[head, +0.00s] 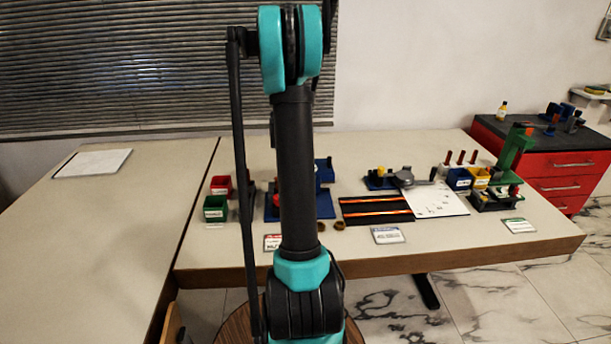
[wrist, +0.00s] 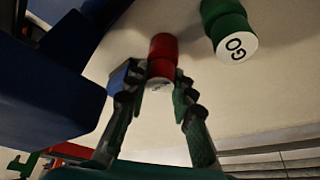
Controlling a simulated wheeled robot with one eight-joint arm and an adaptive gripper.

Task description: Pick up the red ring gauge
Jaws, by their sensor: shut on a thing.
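The red ring gauge (wrist: 162,46) is a short red cylinder with a pale printed end face, partly visible in the wrist view. My gripper (wrist: 157,74) has its two dark fingers on either side of it, closed on its near end. Whether the gauge touches the surface beyond it cannot be told. In the head view my own arm stands in front of that spot and hides the gripper and most of what it holds.
A green gauge marked GO (wrist: 236,46) is close to the right of the red one. A large blue block (wrist: 50,85) fills the left of the wrist view. In the head view, red (head: 221,185) and green bins (head: 215,208) stand left of my arm; a black mat (head: 376,209) lies right.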

